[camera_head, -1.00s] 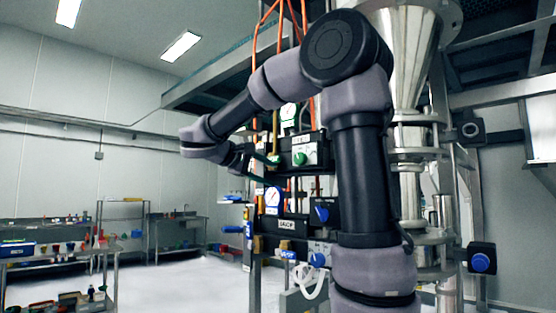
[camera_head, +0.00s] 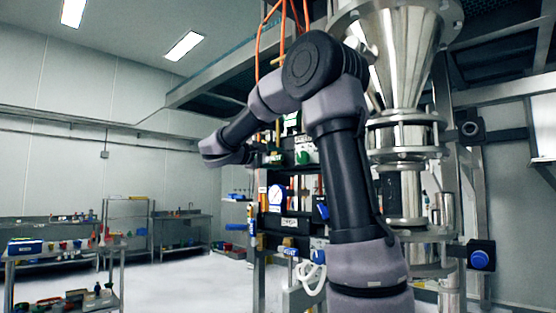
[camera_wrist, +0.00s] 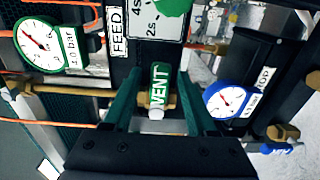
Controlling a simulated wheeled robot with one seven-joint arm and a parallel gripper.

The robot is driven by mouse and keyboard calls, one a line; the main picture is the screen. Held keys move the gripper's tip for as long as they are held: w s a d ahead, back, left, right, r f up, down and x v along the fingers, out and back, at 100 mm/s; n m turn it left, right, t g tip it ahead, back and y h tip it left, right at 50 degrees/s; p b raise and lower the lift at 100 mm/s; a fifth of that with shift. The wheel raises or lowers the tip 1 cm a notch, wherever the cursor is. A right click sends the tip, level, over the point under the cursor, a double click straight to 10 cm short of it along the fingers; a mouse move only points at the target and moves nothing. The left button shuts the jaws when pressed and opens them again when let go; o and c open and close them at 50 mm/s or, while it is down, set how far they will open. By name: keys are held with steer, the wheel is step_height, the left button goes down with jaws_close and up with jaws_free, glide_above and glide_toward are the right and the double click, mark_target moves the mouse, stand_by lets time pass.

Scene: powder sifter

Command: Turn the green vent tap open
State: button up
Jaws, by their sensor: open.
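The green vent tap (camera_wrist: 158,84) shows in the wrist view, with a green handle marked VENT and a white end, on a brass pipe fitting. Its handle lies roughly along the picture's vertical. My gripper (camera_wrist: 157,92) is open, with one green finger on each side of the tap and a visible gap on both sides. In the head view my gripper (camera_head: 263,153) is at the panel's upper left, small and dark; I cannot make out the vent tap there.
In the wrist view a green-rimmed gauge (camera_wrist: 42,40) is at left, a blue-rimmed gauge (camera_wrist: 228,101) at right, and a green dial (camera_wrist: 170,22) above the tap. A brass pipe (camera_wrist: 70,89) runs left. In the head view a steel hopper (camera_head: 395,60) stands behind my arm.

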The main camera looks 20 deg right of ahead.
steer(key=shift+w+d, duration=0.1)
steer(key=shift+d, duration=0.25)
jaws_close()
stand_by(1.2)
